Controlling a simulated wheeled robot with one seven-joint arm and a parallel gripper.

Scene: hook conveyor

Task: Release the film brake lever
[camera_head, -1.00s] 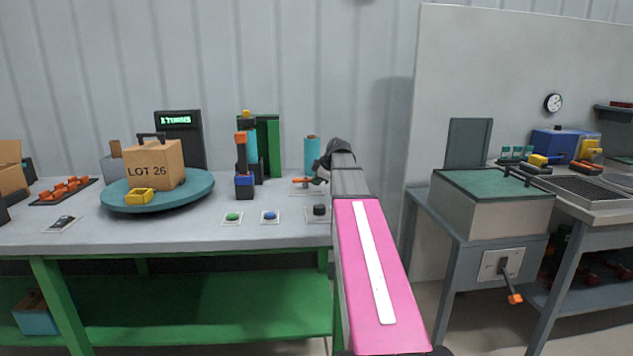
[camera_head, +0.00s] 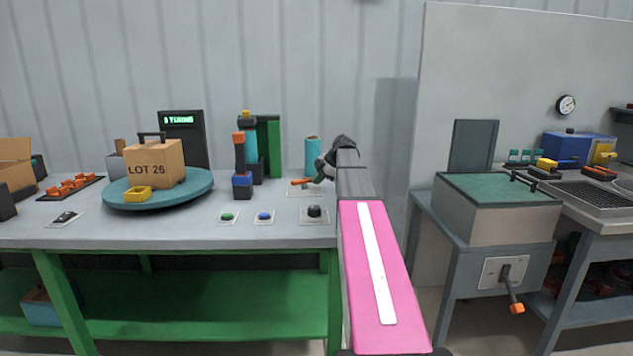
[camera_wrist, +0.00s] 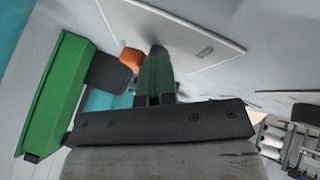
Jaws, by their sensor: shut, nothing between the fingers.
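An orange-tipped lever (camera_head: 301,182), which I take to be the film brake lever, sits at the back right of the grey bench beside a teal roll (camera_head: 312,155). My gripper (camera_head: 319,179) is shut and empty, right at the lever's right side. In the wrist view the dark fingers (camera_wrist: 156,72) lie close beside an orange end (camera_wrist: 131,59). Whether they touch it I cannot tell. The lever's base is partly hidden by my gripper.
On the bench (camera_head: 150,232) stand a turntable (camera_head: 195,194) with a LOT 26 box (camera_head: 155,163), a film column (camera_head: 242,165), and green (camera_head: 227,217), blue (camera_head: 264,217) and black (camera_head: 314,211) buttons. A grey cabinet with another orange-tipped lever (camera_head: 516,307) stands at right.

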